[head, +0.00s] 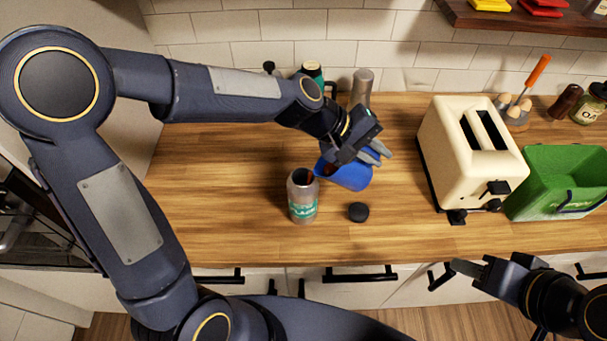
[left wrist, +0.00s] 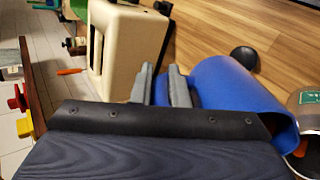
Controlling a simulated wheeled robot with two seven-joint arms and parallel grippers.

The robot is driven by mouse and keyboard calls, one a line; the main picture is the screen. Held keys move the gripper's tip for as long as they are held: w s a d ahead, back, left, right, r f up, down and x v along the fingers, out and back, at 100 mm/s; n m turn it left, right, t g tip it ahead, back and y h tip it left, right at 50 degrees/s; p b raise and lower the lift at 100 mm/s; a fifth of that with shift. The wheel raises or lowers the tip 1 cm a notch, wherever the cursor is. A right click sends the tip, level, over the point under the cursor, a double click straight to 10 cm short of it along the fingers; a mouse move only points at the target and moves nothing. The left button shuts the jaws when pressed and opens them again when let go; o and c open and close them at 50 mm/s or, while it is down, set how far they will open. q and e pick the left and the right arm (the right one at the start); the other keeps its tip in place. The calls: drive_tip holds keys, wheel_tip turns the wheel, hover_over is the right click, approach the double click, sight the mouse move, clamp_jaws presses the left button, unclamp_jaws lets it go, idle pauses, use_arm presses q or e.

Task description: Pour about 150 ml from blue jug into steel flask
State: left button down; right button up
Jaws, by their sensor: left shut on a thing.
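The blue jug (head: 350,173) is tipped over to the left above the counter, its mouth close to the top of the steel flask. My left gripper (head: 376,152) is shut on the jug; the left wrist view shows the fingers at the side of the blue jug (left wrist: 228,98). Something dark red shows inside its mouth. The steel flask (head: 302,205), with a teal label, stands upright and uncapped; part of it shows in the left wrist view (left wrist: 308,102). Whether liquid is flowing cannot be seen. My right gripper (head: 472,274) is low at the right, in front of the counter, away from both.
A black cap (head: 358,212) lies on the counter right of the flask. A cream toaster (head: 468,150) and green bin (head: 562,180) stand at the right. A grey cylinder (head: 362,85) and a dark teal-topped container (head: 312,70) stand behind. The counter's left is clear.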

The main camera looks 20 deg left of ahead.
use_arm(q)
drive_tip(key=shift+a+r, duration=0.15)
drive_tip(key=shift+a, duration=0.05)
drive_tip(key=shift+r+h, duration=0.15)
drive_tip(key=shift+h, duration=0.15)
drive_tip(key=shift+a+r, duration=0.15)
drive_tip(key=shift+r, duration=0.15)
drive_tip(key=shift+h, duration=0.3)
drive_tip(key=shift+s+a+r+h+b, duration=0.2)
drive_tip(key=shift+r+h+b, duration=0.1)
drive_tip(key=shift+b, duration=0.5)
drive_tip(key=shift+r, duration=0.1)
